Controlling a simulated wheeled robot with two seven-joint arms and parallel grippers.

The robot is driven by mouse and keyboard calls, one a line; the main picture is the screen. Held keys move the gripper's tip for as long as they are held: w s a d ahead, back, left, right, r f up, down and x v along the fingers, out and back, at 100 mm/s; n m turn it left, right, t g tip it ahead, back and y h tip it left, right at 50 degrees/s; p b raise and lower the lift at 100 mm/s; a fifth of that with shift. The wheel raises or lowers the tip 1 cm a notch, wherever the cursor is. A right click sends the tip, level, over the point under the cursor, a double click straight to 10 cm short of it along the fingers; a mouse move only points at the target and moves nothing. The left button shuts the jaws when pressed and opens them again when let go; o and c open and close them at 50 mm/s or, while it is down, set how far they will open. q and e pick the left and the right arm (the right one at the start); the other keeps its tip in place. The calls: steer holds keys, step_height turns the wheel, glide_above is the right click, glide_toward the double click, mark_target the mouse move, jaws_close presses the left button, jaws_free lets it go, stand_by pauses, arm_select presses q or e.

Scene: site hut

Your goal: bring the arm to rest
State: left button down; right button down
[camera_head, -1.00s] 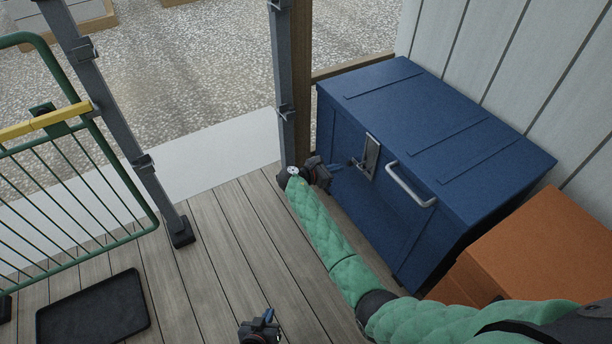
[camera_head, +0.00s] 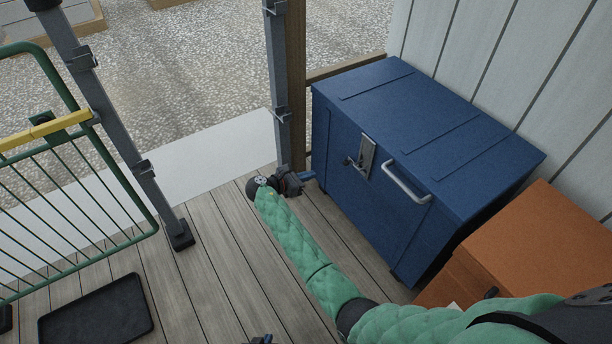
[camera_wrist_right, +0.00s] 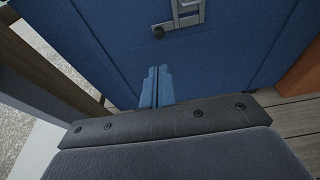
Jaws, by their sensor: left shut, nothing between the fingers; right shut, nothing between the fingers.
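My right arm in its green padded sleeve (camera_head: 300,240) reaches across the deck from the lower right. Its gripper (camera_head: 307,177) is beside the left front of the blue chest, apart from the latch. In the right wrist view the blue fingers (camera_wrist_right: 156,87) are together with nothing between them, and the chest front (camera_wrist_right: 110,45) is ahead of them. The metal latch (camera_wrist_right: 182,15) with its dark knob shows beyond the fingertips. My left gripper (camera_head: 262,340) barely shows at the bottom edge of the head view; it is shut and empty.
The closed blue chest (camera_head: 430,120) has a latch (camera_head: 366,155) and a pale handle (camera_head: 406,182). An orange box (camera_head: 540,245) stands to its right. Grey posts (camera_head: 278,90) and a green gate (camera_head: 110,150) stand left. A black tray (camera_head: 95,312) lies on the deck.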

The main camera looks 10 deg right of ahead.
steer(key=shift+s+a+r, duration=0.1)
steer(key=shift+s+a, duration=0.05)
steer(key=shift+a, duration=0.2)
